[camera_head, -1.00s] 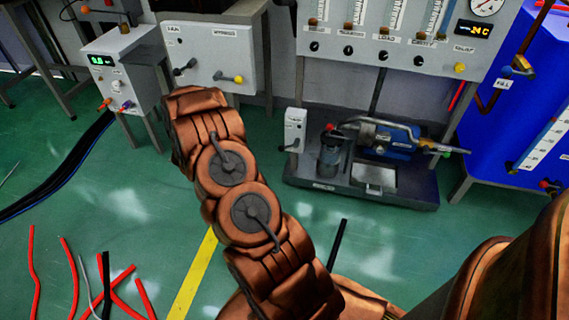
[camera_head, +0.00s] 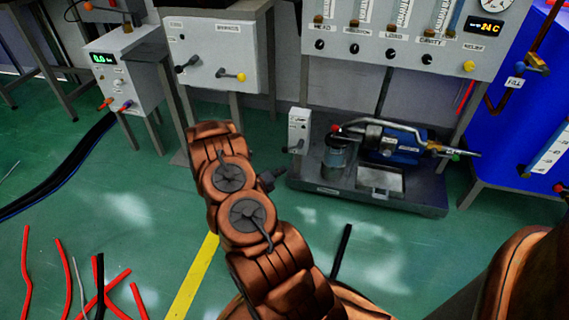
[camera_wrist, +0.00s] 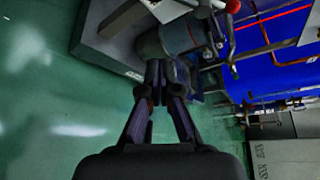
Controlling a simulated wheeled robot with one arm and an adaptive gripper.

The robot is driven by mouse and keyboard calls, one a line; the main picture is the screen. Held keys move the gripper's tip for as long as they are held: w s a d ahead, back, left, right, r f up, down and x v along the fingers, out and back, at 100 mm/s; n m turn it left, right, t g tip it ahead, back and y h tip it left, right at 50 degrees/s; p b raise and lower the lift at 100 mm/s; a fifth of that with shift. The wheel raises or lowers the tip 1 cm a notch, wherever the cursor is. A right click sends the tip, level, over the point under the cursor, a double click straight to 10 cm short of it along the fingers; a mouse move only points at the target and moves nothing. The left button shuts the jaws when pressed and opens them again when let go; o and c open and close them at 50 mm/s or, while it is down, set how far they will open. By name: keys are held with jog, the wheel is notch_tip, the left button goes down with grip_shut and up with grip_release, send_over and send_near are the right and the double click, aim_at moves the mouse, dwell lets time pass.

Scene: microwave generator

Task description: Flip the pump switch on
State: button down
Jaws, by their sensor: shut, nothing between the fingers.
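The pump unit (camera_head: 392,144) stands on a dark grey skid (camera_head: 410,199) on the floor, with a blue motor and a grey canister. A small white switch box (camera_head: 299,126) stands upright at the skid's left end. The position of its switch is too small to tell. My gripper (camera_wrist: 156,88) is shut and empty in the wrist view, its fingertips in front of a grey canister (camera_wrist: 163,42); contact cannot be told. The switch box cannot be made out for sure there. In the head view the gripper is mostly hidden behind my arm, left of the skid.
A panel with dials and a readout (camera_head: 489,27) hangs above the pump. A blue tank (camera_head: 530,100) stands to its right. White cabinets (camera_head: 215,50) stand at the left. Red and black hoses (camera_head: 100,290) lie on the green floor. Floor in front of the skid is partly clear.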

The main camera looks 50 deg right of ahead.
aim_at(291, 148)
jog(key=w+b+x, duration=0.1)
jog(key=b+x, duration=0.2)
jog(key=x, duration=0.6)
jog(key=shift+w+r+b, duration=0.85)
jog(key=shift+w+r, duration=0.1)
jog(key=shift+w, duration=0.2)
jog(key=shift+r, duration=0.15)
